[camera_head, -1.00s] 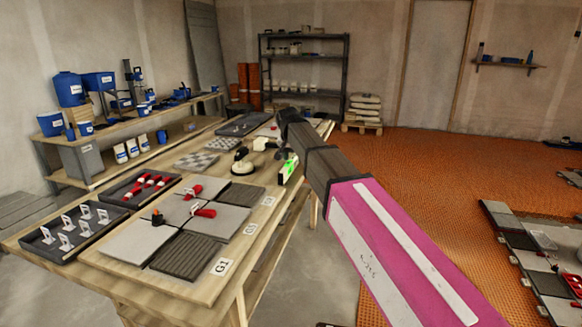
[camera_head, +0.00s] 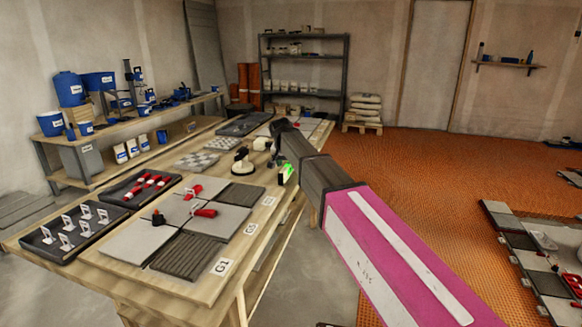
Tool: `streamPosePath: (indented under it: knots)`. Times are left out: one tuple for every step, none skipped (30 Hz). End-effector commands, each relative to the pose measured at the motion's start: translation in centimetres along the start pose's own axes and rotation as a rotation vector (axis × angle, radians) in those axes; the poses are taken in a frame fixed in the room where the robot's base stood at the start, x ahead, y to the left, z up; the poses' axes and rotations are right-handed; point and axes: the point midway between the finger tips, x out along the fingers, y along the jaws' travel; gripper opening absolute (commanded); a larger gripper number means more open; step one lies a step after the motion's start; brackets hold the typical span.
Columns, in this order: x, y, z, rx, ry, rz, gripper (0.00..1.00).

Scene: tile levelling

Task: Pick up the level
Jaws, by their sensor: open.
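The level (camera_head: 286,173), a small bright green and pale bar, is at the right edge of the near worktable (camera_head: 257,215), beside a black round-based tool. My dark arm covers part of it. My gripper (camera_head: 277,128), at the far end of my pink and black arm, is open and sits above the table edge, a little beyond the level in the picture. Its fingertips are small and hard to make out. I cannot tell whether it touches anything.
A black round-based tool (camera_head: 242,161) stands close to the level. Grey tiles (camera_head: 138,241) with red pieces lie on a board in front. A tray of red pieces (camera_head: 140,187) and a tray of white clips (camera_head: 72,231) are at left. Orange floor (camera_head: 425,165) is open at right.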

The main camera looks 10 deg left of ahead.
Motion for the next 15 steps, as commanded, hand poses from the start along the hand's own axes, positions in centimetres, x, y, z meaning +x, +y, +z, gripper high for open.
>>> streamPosePath:
  knots:
    - [0.8,0.0,0.1,0.000,-0.001,0.001,0.53]
    - [1.3,-0.1,0.1,0.000,0.000,0.001,0.53]
    - [1.9,-0.1,0.1,0.000,0.000,0.001,0.53]
    - [2.2,-0.1,0.1,0.000,0.000,0.001,0.53]
    - [2.5,-0.1,0.1,0.000,-0.001,0.001,0.53]
    - [2.8,-0.1,0.1,0.000,0.000,0.001,0.53]
    - [2.9,-0.1,0.1,0.000,0.000,0.000,0.53]
    - [2.9,-0.1,0.1,0.000,0.000,0.000,0.53]
    - [3.0,-0.1,0.1,0.000,0.000,0.000,0.53]
    - [2.9,-0.1,0.1,0.000,0.001,0.000,0.53]
    - [2.9,0.0,0.1,0.000,0.001,0.000,0.53]
    - [2.9,0.0,0.1,0.000,0.001,0.000,0.53]
    - [2.9,0.0,0.1,0.000,0.001,0.000,0.53]
    - [2.9,0.0,0.1,0.000,0.001,0.000,0.43]
    - [2.9,0.0,0.1,0.000,0.001,0.000,0.30]
